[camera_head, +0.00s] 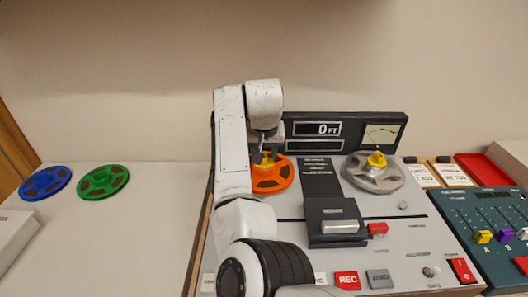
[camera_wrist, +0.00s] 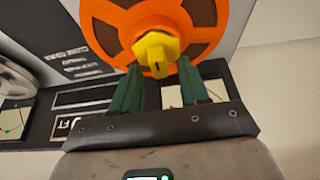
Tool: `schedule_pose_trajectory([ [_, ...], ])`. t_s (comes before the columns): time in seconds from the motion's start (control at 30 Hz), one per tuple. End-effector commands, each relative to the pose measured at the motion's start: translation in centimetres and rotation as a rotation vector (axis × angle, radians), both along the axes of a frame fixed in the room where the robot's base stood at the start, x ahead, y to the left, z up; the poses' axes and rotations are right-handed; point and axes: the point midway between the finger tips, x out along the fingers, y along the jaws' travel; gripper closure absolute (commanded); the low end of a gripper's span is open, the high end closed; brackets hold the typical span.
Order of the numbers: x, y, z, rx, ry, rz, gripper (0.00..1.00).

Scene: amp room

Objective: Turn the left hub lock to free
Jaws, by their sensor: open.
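The left hub lock (camera_wrist: 156,50) is a yellow knob at the centre of an orange reel (camera_head: 272,183) on the tape deck. The orange reel also fills the top of the wrist view (camera_wrist: 110,22). My gripper (camera_wrist: 159,68) is open, with its two green fingers pointing at the yellow lock. In the wrist view the fingertips lie near the lock's lower edge, one on each side; I cannot tell whether they touch it. In the head view my gripper (camera_head: 265,155) is over the orange reel, and my arm hides part of the reel and most of the lock.
A second yellow hub lock (camera_head: 376,159) sits on a grey reel (camera_head: 371,178) to the right. A display panel (camera_head: 320,130) stands behind the reels. A black head block (camera_head: 333,212) rises at mid-deck. Blue (camera_head: 46,183) and green reels (camera_head: 103,180) lie on the left table.

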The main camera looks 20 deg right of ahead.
Motion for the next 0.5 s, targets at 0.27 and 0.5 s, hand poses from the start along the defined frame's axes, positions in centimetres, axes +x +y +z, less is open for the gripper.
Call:
schedule_pose_trajectory([
  [0.27,0.14,-0.06,-0.37,0.000,0.000,0.000,0.55],
  [0.5,0.12,-0.06,-0.35,0.000,0.000,0.000,0.72],
])
